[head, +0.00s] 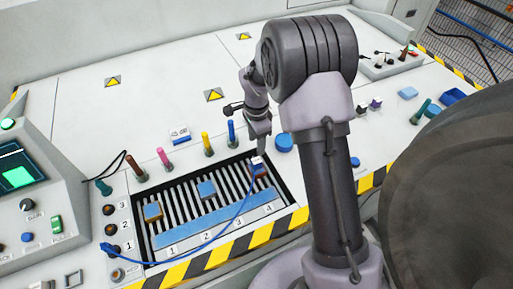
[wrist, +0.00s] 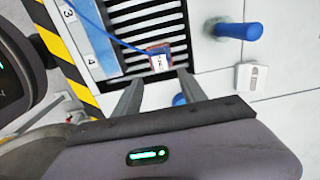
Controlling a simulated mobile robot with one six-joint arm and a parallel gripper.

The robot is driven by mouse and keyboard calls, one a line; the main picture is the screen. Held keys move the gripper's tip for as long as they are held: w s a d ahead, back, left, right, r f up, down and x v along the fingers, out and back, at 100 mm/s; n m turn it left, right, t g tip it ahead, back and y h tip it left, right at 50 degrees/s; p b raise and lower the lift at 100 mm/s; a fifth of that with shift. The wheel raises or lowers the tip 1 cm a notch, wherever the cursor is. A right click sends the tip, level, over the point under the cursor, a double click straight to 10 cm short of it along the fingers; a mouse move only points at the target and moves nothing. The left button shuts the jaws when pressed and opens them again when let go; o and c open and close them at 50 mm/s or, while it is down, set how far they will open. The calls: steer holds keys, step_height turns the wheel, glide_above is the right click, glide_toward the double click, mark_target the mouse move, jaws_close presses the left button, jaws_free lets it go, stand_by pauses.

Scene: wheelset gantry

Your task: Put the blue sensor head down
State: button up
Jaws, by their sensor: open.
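The blue sensor head (head: 258,170) is a small block with a white label and reddish parts. It rests on the slatted grate (head: 178,192) at the far right, in the column by number 4. In the wrist view the sensor head (wrist: 158,60) lies on the bars near the grate's edge, a blue cable running off it. My gripper (head: 261,150) is just above it in the head view. In the wrist view my gripper (wrist: 160,88) has its fingers spread wide, with nothing between the tips; the sensor head is just beyond them. Whether a finger touches it, I cannot tell.
The blue cable (head: 228,220) crosses the grate to a plug at the lower left. A blue block (head: 206,189) and a yellow-blue block (head: 152,211) sit on the grate. Coloured pegs, including a blue one (head: 231,133), stand behind it. The back table is mostly clear.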

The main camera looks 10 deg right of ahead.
steer(key=s+a+r+n+t, duration=0.15)
steer(key=s+r, duration=0.25)
steer(key=r, duration=0.5)
steer(key=s+r+n+t, duration=0.1)
steer(key=s+r+n, duration=0.25)
steer(key=r, duration=0.55)
steer(key=s+a+r+n+t+y, duration=0.1)
steer(key=s+r+n, duration=0.2)
steer(key=s, duration=0.7)
steer(key=s+a+r+n+t+y, duration=0.1)
steer(key=s+r+n+t, duration=0.1)
steer(key=s, duration=0.7)
step_height(320, 180, up, 3)
steer(key=shift+s+a+f+n, duration=0.2)
steer(key=shift+s+n, duration=0.2)
steer(key=shift+n, duration=0.3)
steer(key=shift+f+b, duration=0.65)
